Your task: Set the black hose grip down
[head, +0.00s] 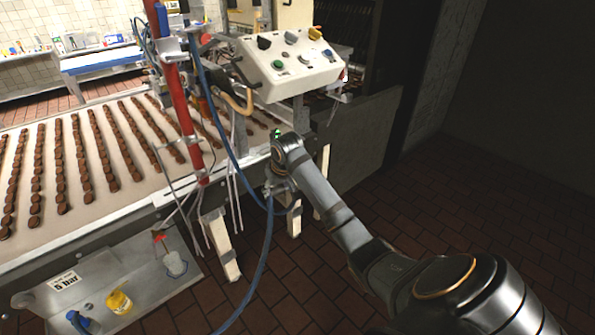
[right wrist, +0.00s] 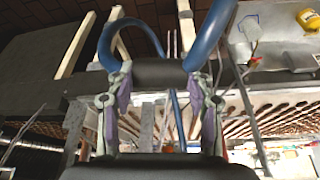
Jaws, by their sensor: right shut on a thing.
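The black hose grip (right wrist: 160,72) is a dark cylinder lying crosswise between the fingertips of my right gripper (right wrist: 160,92) in the right wrist view. Blue hose (right wrist: 211,35) curves away at both sides of it. My right gripper (head: 278,187) is shut on the grip, beside the front edge of the conveyor machine in the head view. The grip itself is too small and covered there to make out. Blue hose (head: 266,250) hangs from the gripper toward the floor. My left gripper is in neither view.
A conveyor (head: 100,190) carries rows of brown biscuits. A red post (head: 180,105) and a control box (head: 288,65) with knobs stand above it. A low metal shelf (head: 150,275) holds a yellow container (head: 119,301). The tiled floor (head: 440,195) at right is clear.

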